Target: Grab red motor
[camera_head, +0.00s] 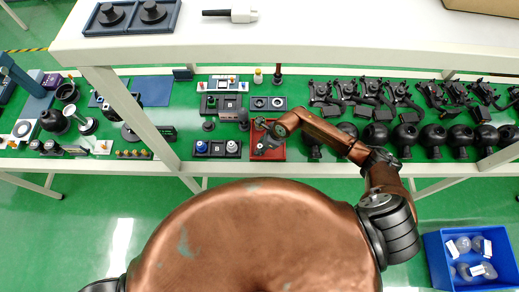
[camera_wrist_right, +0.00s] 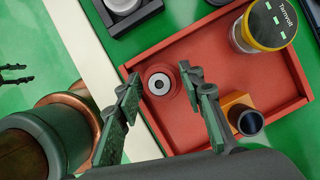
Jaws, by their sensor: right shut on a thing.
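The red motor (camera_wrist_right: 160,86) is a round red piece with a grey ring and dark hole on top. It is in the red tray, near its left edge in the right wrist view. My right gripper (camera_wrist_right: 163,76) has a finger on each side of it and is shut on it. In the head view my right gripper (camera_head: 266,143) is over the red tray (camera_head: 281,155), and the arm hides much of the tray and the motor. My left gripper is not in view.
A rack (camera_head: 217,149) stands left of the tray. Several black devices (camera_head: 433,138) line the right side. A white shelf (camera_head: 330,35) overhangs the table.

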